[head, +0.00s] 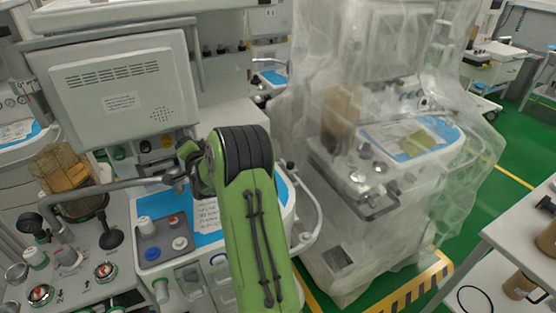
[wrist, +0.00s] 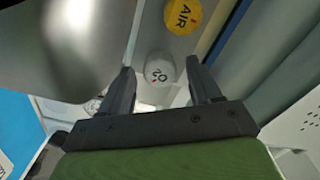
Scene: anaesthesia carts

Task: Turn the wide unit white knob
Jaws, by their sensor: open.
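In the wrist view, a white round knob (wrist: 159,70) marked O2 shows between the fingertips of my gripper (wrist: 160,69). My gripper is open, with one dark finger on each side of the knob. The depth gap between fingertips and knob is hard to tell, and I see no clear contact. In the head view, my green arm reaches over the uncovered cart (head: 218,273) at the left. The gripper and this white knob are hidden or not distinguishable there.
A yellow AIR knob (wrist: 182,14) sits just beyond the white one. In the head view, a grey panel (head: 165,240) carries white, red and blue knobs. A metal bar (head: 115,186) runs left of my arm. A plastic-wrapped cart (head: 385,180) stands at the right.

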